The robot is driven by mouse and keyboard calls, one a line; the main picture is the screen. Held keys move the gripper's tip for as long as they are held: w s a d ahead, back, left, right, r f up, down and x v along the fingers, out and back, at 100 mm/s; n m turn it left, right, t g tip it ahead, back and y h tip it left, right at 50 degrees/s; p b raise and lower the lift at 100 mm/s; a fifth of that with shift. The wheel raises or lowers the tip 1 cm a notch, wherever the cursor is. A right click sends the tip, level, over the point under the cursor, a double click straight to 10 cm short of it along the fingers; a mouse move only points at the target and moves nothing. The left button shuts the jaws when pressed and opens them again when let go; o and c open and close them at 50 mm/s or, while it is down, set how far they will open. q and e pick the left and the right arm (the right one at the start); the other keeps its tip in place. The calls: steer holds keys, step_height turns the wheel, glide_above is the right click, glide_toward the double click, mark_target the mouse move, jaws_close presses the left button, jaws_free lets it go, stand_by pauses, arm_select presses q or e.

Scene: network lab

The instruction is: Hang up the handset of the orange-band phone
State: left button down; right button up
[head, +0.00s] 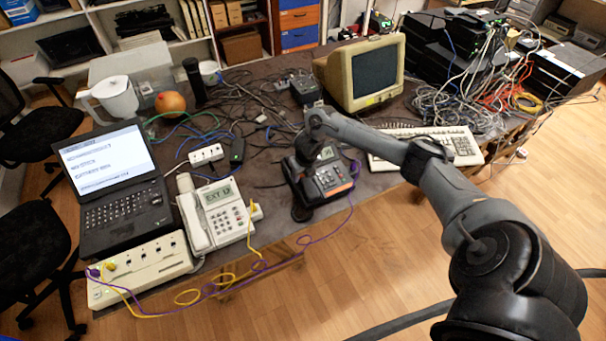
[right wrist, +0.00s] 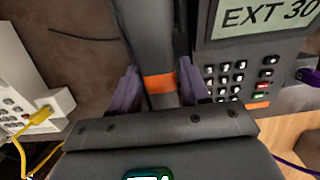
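The orange-band phone (head: 332,180) is dark, with a keypad and an orange band, near the table's front edge. In the right wrist view its body (right wrist: 258,70) shows a screen reading "EXT 30". Its dark handset (right wrist: 160,83), with an orange stripe, lies along the phone's left side. My right gripper (right wrist: 158,92) has its purple fingers on both sides of the handset, seemingly pressed against it. Whether the handset is seated or held just above the cradle cannot be told. In the head view my right arm hides part of the phone. My left gripper is out of view.
A white phone (head: 222,210) reading "EXT 17" and a laptop (head: 110,175) stand to the left. A beige keyboard (head: 455,146) lies to the right, and a monitor (head: 365,75) stands behind. Purple and yellow cables hang over the front edge. Tangled cables cover the table's middle.

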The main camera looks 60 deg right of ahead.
steer(key=o, duration=0.4)
steer(key=p+v, duration=0.2)
steer(key=v, duration=0.8)
steer(key=shift+p, duration=0.35)
steer(key=shift+s+r, duration=0.1)
steer(key=shift+r, duration=0.3)
